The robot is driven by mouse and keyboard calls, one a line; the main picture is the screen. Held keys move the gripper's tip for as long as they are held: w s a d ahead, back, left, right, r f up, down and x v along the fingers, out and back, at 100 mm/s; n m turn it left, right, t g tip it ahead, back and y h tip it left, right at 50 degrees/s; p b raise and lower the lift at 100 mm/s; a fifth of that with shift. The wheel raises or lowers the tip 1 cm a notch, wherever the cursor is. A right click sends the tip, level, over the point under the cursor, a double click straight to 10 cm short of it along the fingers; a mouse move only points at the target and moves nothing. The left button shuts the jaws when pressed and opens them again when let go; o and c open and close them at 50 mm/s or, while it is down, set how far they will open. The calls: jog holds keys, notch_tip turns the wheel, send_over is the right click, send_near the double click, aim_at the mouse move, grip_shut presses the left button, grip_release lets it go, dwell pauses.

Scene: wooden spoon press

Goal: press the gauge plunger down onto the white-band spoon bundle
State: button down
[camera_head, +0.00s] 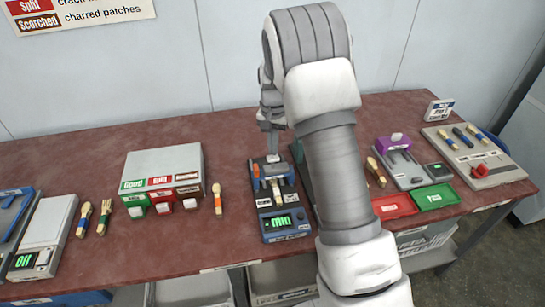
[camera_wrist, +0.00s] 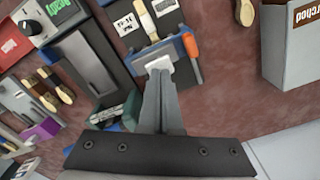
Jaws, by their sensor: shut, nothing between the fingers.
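The gauge (camera_head: 286,225) is a blue and dark device with a lit green display, standing near the middle of the table. A wooden spoon bundle (camera_head: 276,188) lies on its bed; it also shows in the wrist view (camera_wrist: 147,20). I cannot make out its band for certain. The pale plunger top (camera_head: 272,158) is at the gauge's back end. My gripper (camera_head: 271,150) is shut and empty, pointing down right over the plunger. In the wrist view the fingertips (camera_wrist: 158,72) overlap the white plunger top (camera_wrist: 160,64); whether they touch it I cannot tell.
Left of the gauge are an orange-banded spoon bundle (camera_head: 217,199) and a grey sorting box (camera_head: 165,162). To the right are a purple-topped device (camera_head: 394,146), red (camera_head: 394,207) and green (camera_head: 434,197) trays, and a grey panel (camera_head: 495,172). My arm hides the table just right of the gauge.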

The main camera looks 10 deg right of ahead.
jog(key=shift+f+b, duration=0.75)
jog(key=shift+f, duration=0.55)
dwell(0.4)
jog(key=shift+r+p, duration=2.35)
jog(key=shift+r, duration=1.2)
jog(key=shift+r, duration=0.15)
jog(key=s+r+n+t, duration=0.3)
jog(key=s+r, duration=1)
jog(key=r, duration=0.4)
jog(key=s+r+n+t, duration=0.2)
jog(key=s+r+n, duration=0.1)
jog(key=s, duration=1.6)
jog(key=shift+s+r+t, duration=0.15)
jog(key=shift+s+t, duration=0.05)
jog(key=shift+t, duration=0.1)
